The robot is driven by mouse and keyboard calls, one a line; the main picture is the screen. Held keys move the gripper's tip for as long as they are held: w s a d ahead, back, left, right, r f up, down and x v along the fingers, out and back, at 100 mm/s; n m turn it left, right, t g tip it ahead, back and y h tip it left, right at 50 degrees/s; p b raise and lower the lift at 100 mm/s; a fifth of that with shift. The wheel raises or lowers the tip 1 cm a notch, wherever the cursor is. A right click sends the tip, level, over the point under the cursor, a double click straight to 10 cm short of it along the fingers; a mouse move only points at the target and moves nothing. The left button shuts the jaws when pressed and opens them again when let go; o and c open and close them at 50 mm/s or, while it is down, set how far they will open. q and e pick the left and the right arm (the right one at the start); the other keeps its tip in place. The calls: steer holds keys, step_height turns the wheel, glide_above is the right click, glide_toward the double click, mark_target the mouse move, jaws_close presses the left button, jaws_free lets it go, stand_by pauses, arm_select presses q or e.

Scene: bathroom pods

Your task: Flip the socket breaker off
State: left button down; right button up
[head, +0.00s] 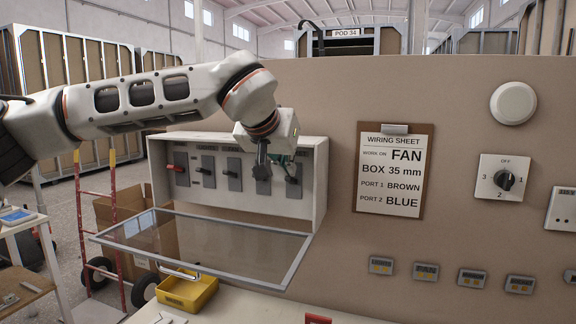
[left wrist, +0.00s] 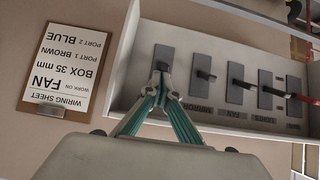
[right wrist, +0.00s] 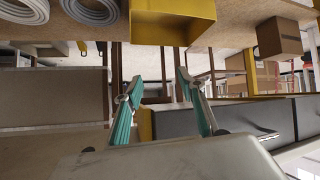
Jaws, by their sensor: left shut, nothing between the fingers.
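The breaker box (head: 320,185) is on the wall with its glass cover (head: 215,250) swung down open. It holds a row of grey breakers and one red-levered breaker (head: 180,168) at the left end. The rightmost breaker (head: 292,184) is partly behind my left gripper (head: 277,166). In the left wrist view, upside down, this breaker (left wrist: 164,55) is at the left end, its label hidden by my gripper. The shut, empty left fingertips (left wrist: 161,75) are at its dark lever; I cannot tell if they touch. My right gripper (right wrist: 160,85) is open and empty, away from the box.
The open cover sticks out below the box, above a yellow bin (head: 188,291) on the counter. A wiring sheet clipboard (head: 393,170) and a rotary switch (head: 503,180) are to the right. A yellow container (right wrist: 172,20) and cable coils (right wrist: 92,10) show in the right wrist view.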

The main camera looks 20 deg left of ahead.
arm_select(q)
steer(key=shift+s+f, duration=0.2)
steer(key=shift+s+f+p, duration=0.3)
steer(key=shift+s+f, duration=0.05)
steer(key=shift+f, duration=0.15)
steer(key=shift+s+f, duration=0.3)
steer(key=shift+f, duration=0.5)
steer(key=shift+r, duration=0.1)
steer(key=shift+r+p, duration=0.7)
steer(key=shift+r, duration=0.05)
steer(key=shift+f, duration=0.1)
